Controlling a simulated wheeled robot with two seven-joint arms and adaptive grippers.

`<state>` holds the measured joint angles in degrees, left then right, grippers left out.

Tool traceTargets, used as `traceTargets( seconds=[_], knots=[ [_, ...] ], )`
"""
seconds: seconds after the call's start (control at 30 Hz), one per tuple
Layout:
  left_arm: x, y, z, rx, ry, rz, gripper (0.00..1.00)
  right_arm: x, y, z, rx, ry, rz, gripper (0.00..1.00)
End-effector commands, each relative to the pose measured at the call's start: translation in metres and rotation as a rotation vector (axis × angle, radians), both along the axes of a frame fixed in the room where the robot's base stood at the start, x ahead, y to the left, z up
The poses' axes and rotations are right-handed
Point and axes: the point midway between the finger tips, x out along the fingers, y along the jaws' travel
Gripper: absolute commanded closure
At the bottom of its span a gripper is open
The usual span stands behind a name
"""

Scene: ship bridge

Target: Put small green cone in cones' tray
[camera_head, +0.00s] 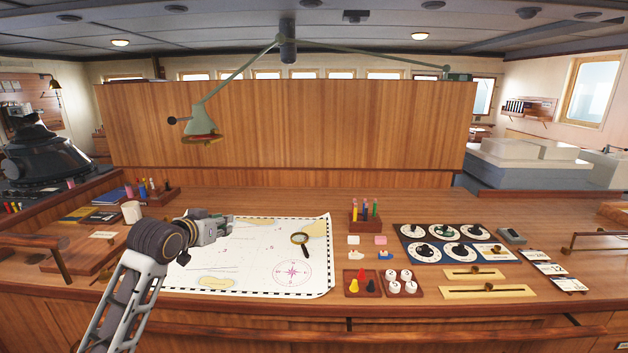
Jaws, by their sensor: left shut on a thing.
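The cones' tray (349,291) is a small reddish-brown tray right of the chart. It holds a yellow cone (357,286), a red cone (361,274) and a black cone (371,286). My left gripper (229,225) is over the left part of the chart, well to the left of the tray, its fingers pointing right. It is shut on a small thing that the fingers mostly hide. No small green cone shows clearly elsewhere, so this is most likely it. My right gripper is not in view.
A magnifying glass (300,239) lies on the chart (270,262). Beside the cones' tray stands a tray of white round pieces (401,282). Behind are a pen holder (365,221) and small coloured blocks. A dial panel (446,238) is at right. A mug (131,211) stands at left.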

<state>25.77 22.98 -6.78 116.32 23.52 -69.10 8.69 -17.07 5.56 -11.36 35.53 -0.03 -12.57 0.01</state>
Motion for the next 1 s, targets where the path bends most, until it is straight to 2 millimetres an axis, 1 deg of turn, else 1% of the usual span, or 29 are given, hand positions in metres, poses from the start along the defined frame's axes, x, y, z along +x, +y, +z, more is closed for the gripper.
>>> traceTargets(
  seconds=[0.03,0.2,0.57,0.77,1.0],
  knots=[
    [-0.006,-0.004,-0.006,-0.005,0.003,0.011,0.96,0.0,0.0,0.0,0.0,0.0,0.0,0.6],
    [-0.022,-0.007,-0.022,-0.005,0.004,0.048,0.96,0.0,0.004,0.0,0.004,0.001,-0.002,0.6],
    [-0.049,-0.012,-0.063,-0.003,0.005,0.098,0.96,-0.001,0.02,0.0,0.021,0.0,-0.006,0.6],
    [-0.062,-0.015,-0.086,-0.002,0.004,0.116,0.96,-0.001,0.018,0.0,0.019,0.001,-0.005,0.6],
    [-0.078,-0.018,-0.117,-0.002,0.005,0.131,0.96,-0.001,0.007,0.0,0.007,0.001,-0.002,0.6]
  ],
)
